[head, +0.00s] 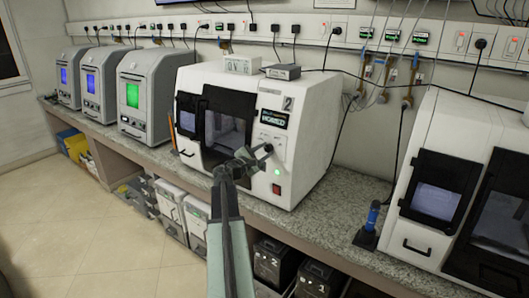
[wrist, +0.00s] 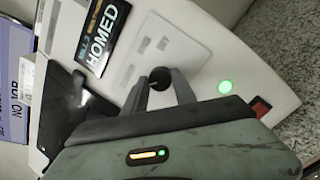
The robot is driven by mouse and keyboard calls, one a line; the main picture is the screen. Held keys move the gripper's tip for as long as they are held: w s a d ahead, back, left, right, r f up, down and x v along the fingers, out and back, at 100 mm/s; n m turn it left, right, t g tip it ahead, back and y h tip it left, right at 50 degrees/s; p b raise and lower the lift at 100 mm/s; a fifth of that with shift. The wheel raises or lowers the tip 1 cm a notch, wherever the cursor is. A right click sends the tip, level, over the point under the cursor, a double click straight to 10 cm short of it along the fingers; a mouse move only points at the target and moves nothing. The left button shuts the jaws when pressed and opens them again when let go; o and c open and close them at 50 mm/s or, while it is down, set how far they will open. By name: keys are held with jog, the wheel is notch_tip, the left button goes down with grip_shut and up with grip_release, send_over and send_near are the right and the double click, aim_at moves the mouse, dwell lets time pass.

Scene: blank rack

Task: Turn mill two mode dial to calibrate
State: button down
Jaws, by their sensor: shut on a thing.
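Mill two (head: 305,140) is a white machine marked "2" on the bench, with a dark-framed front window. Its screen (head: 273,119) reads HOMED, which also shows in the wrist view (wrist: 98,50). My gripper (head: 262,152) reaches the right side of its front panel. In the wrist view the two fingers are shut on the dark round mode dial (wrist: 160,77). The dial's pointer and printed mode labels are too small or hidden to read. A lit green button (wrist: 225,87) and a red switch (wrist: 261,107) sit to the right of the dial.
Another white mill (head: 420,245) stands at the right, with a blue-handled tool (head: 371,217) on the bench beside it. Several grey machines (head: 145,95) with lit windows stand at the left. Storage boxes (head: 172,208) are under the bench. The floor (head: 60,230) at the left is clear.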

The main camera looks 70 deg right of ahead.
jog(key=m, duration=0.4)
jog(key=shift+w+g+y, duration=0.15)
jog(key=shift+g+y, duration=0.15)
jog(key=shift+g, duration=0.1)
jog(key=shift+m+g+p, duration=0.3)
jog(key=shift+m+p, duration=0.15)
jog(key=shift+m, duration=1.25)
jog(key=c, duration=1)
grip_release()
jog(key=v, duration=0.7)
jog(key=shift+w+a+r, duration=0.1)
jog(key=shift+a+r, duration=0.05)
jog(key=shift+a, duration=0.25)
